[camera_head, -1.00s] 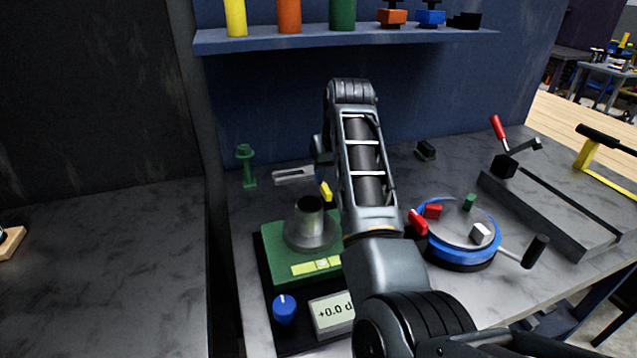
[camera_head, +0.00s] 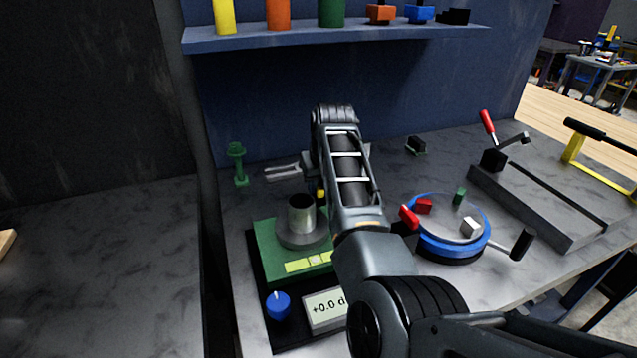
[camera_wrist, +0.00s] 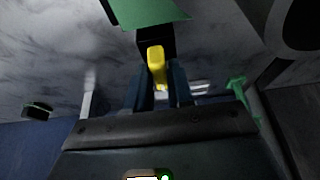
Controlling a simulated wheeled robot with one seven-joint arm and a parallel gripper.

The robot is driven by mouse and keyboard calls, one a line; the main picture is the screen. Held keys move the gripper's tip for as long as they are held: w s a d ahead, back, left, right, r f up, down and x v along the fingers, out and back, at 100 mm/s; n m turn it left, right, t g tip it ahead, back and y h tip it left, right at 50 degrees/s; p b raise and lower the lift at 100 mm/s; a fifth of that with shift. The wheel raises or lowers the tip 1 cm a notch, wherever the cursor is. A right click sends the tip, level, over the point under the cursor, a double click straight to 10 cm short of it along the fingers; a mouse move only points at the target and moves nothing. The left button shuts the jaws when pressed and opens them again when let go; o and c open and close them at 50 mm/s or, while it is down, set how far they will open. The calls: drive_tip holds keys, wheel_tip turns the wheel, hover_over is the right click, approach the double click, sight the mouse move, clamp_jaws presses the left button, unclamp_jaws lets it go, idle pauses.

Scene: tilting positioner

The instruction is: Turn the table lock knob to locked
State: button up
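The tilting positioner has a green table (camera_head: 268,249) with a metal cylinder (camera_head: 301,216) on it. A small yellow knob (camera_head: 320,196) stands at its back edge, partly hidden by my arm. In the wrist view the yellow knob (camera_wrist: 157,66) is an upright bar on a black block, by the green table edge (camera_wrist: 150,12). My gripper (camera_wrist: 162,80) reaches it with one finger on each side. The fingers are close to the bar; whether they touch it is unclear. In the head view my arm hides most of the gripper.
A blue knob (camera_head: 278,305) and a display reading about +0.0 (camera_head: 325,309) are at the positioner's front. A round blue fixture (camera_head: 450,246) with a red handle (camera_head: 409,217) stands right of my arm. A green post (camera_head: 238,165) stands at back left. A shelf (camera_head: 350,36) hangs above.

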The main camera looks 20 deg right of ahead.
clamp_jaws()
drive_tip(key=m, duration=0.2)
drive_tip(key=m+h, duration=0.1)
drive_tip(key=m, duration=0.1)
drive_tip(key=shift+a+f+h, duration=0.1)
drive_tip(key=shift+h, duration=0.2)
drive_tip(key=m+b, duration=0.1)
drive_tip(key=m, duration=0.1)
drive_tip(key=m+g+h+b, duration=0.1)
drive_tip(key=m, duration=0.1)
drive_tip(key=shift+a+f+m, duration=0.1)
drive_tip(key=shift+f+m, duration=0.05)
drive_tip(key=shift+m, duration=0.15)
drive_tip(key=m+g+b, duration=0.1)
drive_tip(key=m+b, duration=0.1)
drive_tip(key=m+h+b, duration=0.1)
drive_tip(key=m+b, duration=0.2)
drive_tip(key=shift+w+a+f+g+h+b, duration=0.1)
drive_tip(key=shift+w+f+g+h+b, duration=0.1)
drive_tip(key=shift+g+h+b, duration=0.15)
drive_tip(key=m+b, duration=0.1)
drive_tip(key=m+g+b, duration=0.1)
drive_tip(key=m+b, duration=0.2)
drive_tip(key=shift+r+g+b, duration=0.25)
drive_tip(key=shift+g+b, duration=0.1)
drive_tip(key=shift+m, duration=0.3)
